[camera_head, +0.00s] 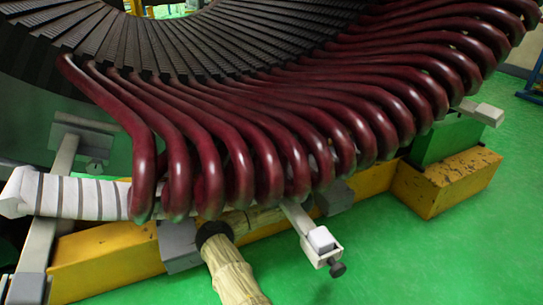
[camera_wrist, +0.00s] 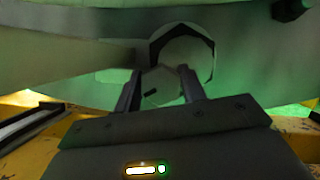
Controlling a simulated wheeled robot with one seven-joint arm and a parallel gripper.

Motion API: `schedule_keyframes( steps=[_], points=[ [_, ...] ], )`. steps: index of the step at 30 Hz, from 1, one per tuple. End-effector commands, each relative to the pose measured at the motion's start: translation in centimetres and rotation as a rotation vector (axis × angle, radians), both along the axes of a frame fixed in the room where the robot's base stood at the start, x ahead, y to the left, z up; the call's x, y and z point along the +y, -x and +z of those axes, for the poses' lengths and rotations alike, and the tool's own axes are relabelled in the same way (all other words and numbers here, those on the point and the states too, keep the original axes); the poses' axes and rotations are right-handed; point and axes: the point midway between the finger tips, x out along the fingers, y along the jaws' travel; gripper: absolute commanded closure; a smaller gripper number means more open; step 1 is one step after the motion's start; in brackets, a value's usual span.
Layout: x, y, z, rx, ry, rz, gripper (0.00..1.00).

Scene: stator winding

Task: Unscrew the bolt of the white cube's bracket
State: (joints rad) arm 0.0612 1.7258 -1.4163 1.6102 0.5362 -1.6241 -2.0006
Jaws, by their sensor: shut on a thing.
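In the wrist view, my gripper (camera_wrist: 160,82) has its two dark fingers closed on the sides of a pale, faceted bolt head (camera_wrist: 163,86). A larger pale round part with a dark, angular rim (camera_wrist: 190,50) sits just behind it. In the head view, a white cube (camera_head: 321,239) sits on the end of a pale bracket bar (camera_head: 297,216) below the coils, with a dark knobbed bolt (camera_head: 337,269) at its tip. A second white cube (camera_head: 490,114) is on a bar at the right. My gripper is hidden in the head view.
Dark red coils (camera_head: 300,130) hang in a row from the black stator core (camera_head: 130,40). Yellow beams (camera_head: 105,262) and a yellow block (camera_head: 447,182) stand below. A white wrapped ring (camera_head: 75,197) is at the left. Green floor (camera_head: 430,255) is open at the front right.

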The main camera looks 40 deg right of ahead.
Motion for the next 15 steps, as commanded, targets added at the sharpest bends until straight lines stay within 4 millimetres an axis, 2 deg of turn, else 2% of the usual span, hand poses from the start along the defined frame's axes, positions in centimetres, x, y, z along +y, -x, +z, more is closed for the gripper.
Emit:
schedule_keyframes(
  steps=[15],
  points=[
    [-0.05,0.20,-0.35,0.114,0.456,0.000,0.82]
  ],
)
